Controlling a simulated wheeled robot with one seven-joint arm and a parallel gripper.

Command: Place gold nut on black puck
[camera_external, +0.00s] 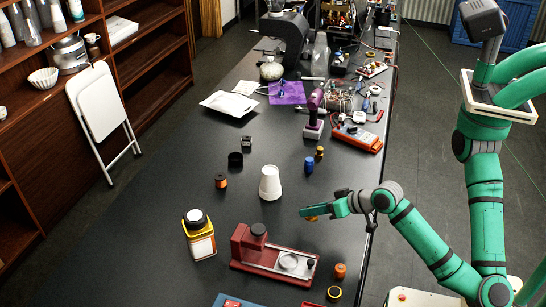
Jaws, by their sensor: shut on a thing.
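My gripper (309,212) is at the end of the green arm, right of centre, above the table near its right edge. It is shut on a small gold-orange piece, the gold nut (312,218), which shows just below the fingertips; the fingers hide part of it. A short black cylinder, which looks like the black puck (235,160), stands on the table to the left and farther back, apart from my gripper. Nothing is seen on top of it.
A white cone-shaped cup (270,184) stands between my gripper and the puck. Near it are an orange spool (221,181), a small metal block (246,142) and a blue bottle (309,166).

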